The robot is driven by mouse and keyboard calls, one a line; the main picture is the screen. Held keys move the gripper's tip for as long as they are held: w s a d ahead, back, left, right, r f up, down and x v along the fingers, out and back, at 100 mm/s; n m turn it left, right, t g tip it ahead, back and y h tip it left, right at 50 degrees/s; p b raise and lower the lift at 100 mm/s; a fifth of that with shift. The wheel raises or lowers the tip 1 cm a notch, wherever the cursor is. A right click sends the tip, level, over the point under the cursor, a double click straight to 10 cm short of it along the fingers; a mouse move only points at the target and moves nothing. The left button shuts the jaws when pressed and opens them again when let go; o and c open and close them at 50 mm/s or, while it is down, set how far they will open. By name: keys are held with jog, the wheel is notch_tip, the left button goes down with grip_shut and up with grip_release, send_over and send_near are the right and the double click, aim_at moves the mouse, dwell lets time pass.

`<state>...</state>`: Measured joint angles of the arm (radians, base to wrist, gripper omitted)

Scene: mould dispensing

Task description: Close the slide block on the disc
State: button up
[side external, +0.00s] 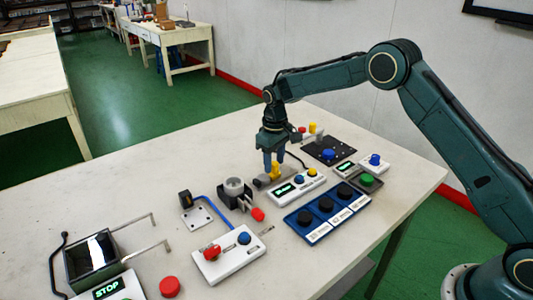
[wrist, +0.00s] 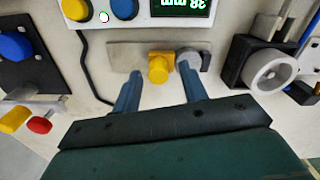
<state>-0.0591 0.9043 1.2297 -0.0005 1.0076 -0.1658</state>
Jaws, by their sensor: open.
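In the wrist view a yellow block with a round knob (wrist: 160,67) sits on a flat grey metal plate (wrist: 125,55). A small grey round piece (wrist: 190,60), possibly the disc, is right beside it, partly behind my right finger. My gripper (wrist: 159,75) is open and empty, its two fingers on either side of the yellow block. I cannot tell whether they touch it. In the side view my gripper (side external: 274,164) points down at the yellow block (side external: 275,172), which is partly hidden by the fingers.
A white panel with a display (side external: 296,184) stands close by. A black holder with a pale ring (side external: 234,188) is on the other side. A blue base with black knobs (side external: 326,212) and a black board (side external: 328,149) stand nearby. A dark cable (wrist: 88,70) runs beside the plate.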

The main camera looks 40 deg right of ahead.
aim_at(275, 163)
jog(key=shift+r, duration=0.15)
notch_tip(275, 163, up, 14)
jog(key=shift+f, duration=0.25)
dwell(0.3)
jog(key=shift+d+f, duration=0.1)
jog(key=shift+d, duration=0.05)
jog(key=c, duration=0.7)
jog(key=shift+w+d+f, duration=0.1)
jog(key=shift+d+f, duration=0.05)
jog(key=shift+d, duration=0.15)
grip_shut()
jog(key=s+d+f+t+y, duration=0.1)
jog(key=d+f+y, duration=0.1)
jog(key=d, duration=0.4)
jog(key=s+d+f+n+t+y, duration=0.1)
jog(key=d+f+t+y, duration=0.1)
jog(key=d, duration=0.4)
jog(key=shift+d+f+y, duration=0.25)
jog(key=shift+f+y, duration=0.5)
jog(key=shift+y, duration=0.55)
